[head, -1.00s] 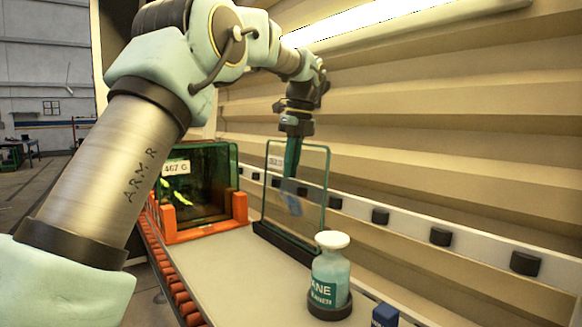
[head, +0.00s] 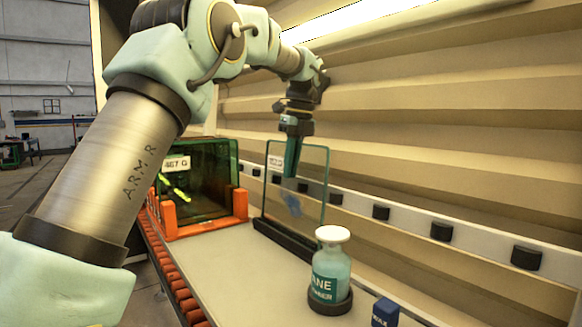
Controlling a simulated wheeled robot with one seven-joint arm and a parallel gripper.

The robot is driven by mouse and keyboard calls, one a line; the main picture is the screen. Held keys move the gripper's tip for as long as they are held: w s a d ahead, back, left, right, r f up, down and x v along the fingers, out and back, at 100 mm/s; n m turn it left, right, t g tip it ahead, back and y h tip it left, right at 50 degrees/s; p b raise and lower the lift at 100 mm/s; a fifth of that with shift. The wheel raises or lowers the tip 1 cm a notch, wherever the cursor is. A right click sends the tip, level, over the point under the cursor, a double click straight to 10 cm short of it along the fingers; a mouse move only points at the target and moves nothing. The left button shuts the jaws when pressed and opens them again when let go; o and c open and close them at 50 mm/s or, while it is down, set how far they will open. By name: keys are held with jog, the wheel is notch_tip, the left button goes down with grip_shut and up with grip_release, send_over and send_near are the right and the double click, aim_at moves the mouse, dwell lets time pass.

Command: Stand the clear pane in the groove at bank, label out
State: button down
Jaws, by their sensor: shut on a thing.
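The clear pane (head: 309,185) is a thin upright sheet with greenish edges. A small white label (head: 275,161) shows at its upper left, facing my camera; its print is too small to read surely. My gripper (head: 291,172) points down at the pane's upper part and is shut on it. The pane's lower edge meets a dark grooved bar (head: 285,240) on the bench; I cannot tell whether it is fully seated. A bluish patch (head: 292,203) shows on or through the pane below my fingers.
A dark green pane (head: 215,185) labelled 467 G stands in an orange rack (head: 205,228) to the left. A white-capped bottle (head: 331,265) and a small blue block (head: 385,313) stand in front. Orange rollers (head: 175,280) line the left edge. A white rail with black pads (head: 441,232) runs behind.

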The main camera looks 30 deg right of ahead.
jog(key=shift+f, duration=0.2)
dwell(0.4)
jog(key=c, duration=0.9)
grip_release()
jog(key=shift+f, duration=0.1)
